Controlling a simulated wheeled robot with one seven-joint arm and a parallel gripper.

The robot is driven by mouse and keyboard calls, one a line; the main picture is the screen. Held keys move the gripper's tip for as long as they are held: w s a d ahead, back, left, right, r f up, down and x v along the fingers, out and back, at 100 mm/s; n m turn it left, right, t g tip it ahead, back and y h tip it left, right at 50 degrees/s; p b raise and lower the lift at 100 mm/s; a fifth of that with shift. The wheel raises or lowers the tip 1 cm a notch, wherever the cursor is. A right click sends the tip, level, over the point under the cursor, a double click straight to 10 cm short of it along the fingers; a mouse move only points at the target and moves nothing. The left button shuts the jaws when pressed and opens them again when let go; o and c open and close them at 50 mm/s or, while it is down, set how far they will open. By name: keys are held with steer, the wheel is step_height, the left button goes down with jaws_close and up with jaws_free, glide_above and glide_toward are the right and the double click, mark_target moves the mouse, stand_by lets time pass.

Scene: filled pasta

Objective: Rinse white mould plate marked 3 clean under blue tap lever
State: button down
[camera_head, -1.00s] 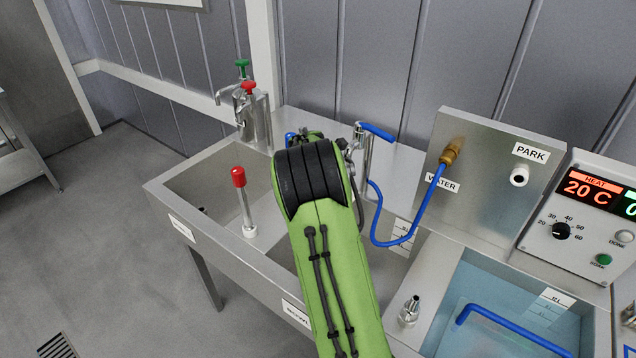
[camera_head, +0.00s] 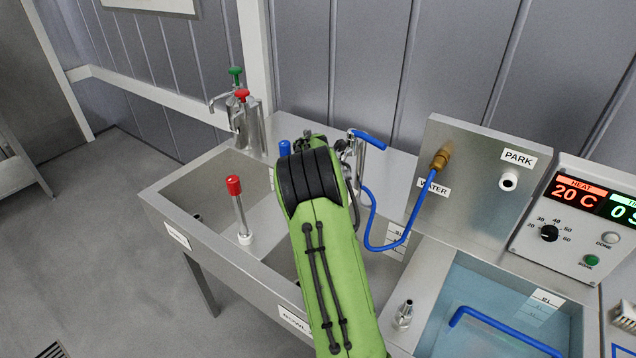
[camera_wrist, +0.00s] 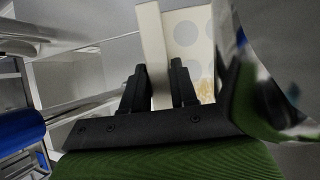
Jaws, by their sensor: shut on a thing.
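My gripper (camera_wrist: 160,88) is shut on a white mould plate (camera_wrist: 152,45). In the wrist view the plate stands up between the fingers, its pale edge toward the camera. Its face shows round grey spots and yellowish residue low on the right. No number can be read on it. In the head view my green arm hides the gripper and plate. The blue tap lever (camera_head: 368,138) tops a metal tap behind the sink, just right of my arm's black joint. Whether water runs cannot be told.
The left sink basin (camera_head: 190,185) holds a red-topped standpipe (camera_head: 238,210). A blue-topped part (camera_head: 284,148) shows beside my arm. Red and green pump taps (camera_head: 240,110) stand behind. A blue hose (camera_head: 370,215) hangs from the WATER panel. A water bath (camera_head: 500,310) is at right.

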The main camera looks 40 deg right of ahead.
steer(key=shift+w+d+p, duration=0.1)
steer(key=shift+d+p, duration=0.3)
steer(key=shift+d, duration=0.25)
steer(key=shift+d+r, duration=0.1)
steer(key=shift+d, duration=0.05)
